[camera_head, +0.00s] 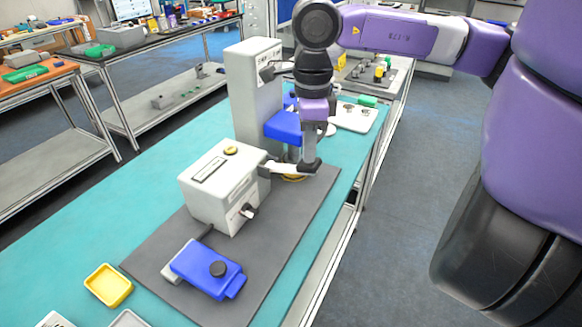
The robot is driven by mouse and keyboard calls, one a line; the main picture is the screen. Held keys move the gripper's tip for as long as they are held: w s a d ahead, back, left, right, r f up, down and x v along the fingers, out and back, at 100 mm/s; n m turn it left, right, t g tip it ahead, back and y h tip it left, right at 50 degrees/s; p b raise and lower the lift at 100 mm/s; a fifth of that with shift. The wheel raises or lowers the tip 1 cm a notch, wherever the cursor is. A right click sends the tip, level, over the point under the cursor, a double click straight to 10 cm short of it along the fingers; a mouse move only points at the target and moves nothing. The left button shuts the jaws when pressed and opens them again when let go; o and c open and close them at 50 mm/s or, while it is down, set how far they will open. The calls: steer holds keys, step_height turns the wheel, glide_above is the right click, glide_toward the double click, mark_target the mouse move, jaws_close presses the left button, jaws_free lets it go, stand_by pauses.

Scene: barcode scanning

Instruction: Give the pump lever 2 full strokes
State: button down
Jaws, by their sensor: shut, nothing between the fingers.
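A pale grey box (222,186), which looks like the pump body, stands on the dark grey mat. It has a round yellow part on top and a dark fitting on its front. A light-coloured lever (284,168) sticks out from its right side, close to horizontal. My gripper (310,166) points down at the lever's outer end, with its dark fingers shut and empty. The fingertips overlap the lever's end in the picture; I cannot tell whether they touch it. A yellow round part (294,178) shows partly under the lever and gripper.
A tall grey machine (254,92) with a blue part (284,127) stands behind my gripper. A blue device with a black knob (206,268) lies on the mat (190,300) in front. A yellow tray (108,285) sits front left. The teal tabletop is clear at left.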

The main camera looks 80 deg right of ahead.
mark_target(307, 172)
steer(key=shift+f+b, duration=3.35)
steer(key=shift+b, duration=0.1)
steer(key=shift+r+p, duration=1.8)
steer(key=shift+r, duration=2.25)
steer(key=shift+f, duration=0.1)
step_height(307, 172, down, 8)
steer(key=b, duration=0.8)
steer(key=shift+b, duration=0.3)
steer(key=shift+r, duration=0.25)
steer(key=shift+r+p, duration=2.15)
steer(key=shift+r, duration=1.65)
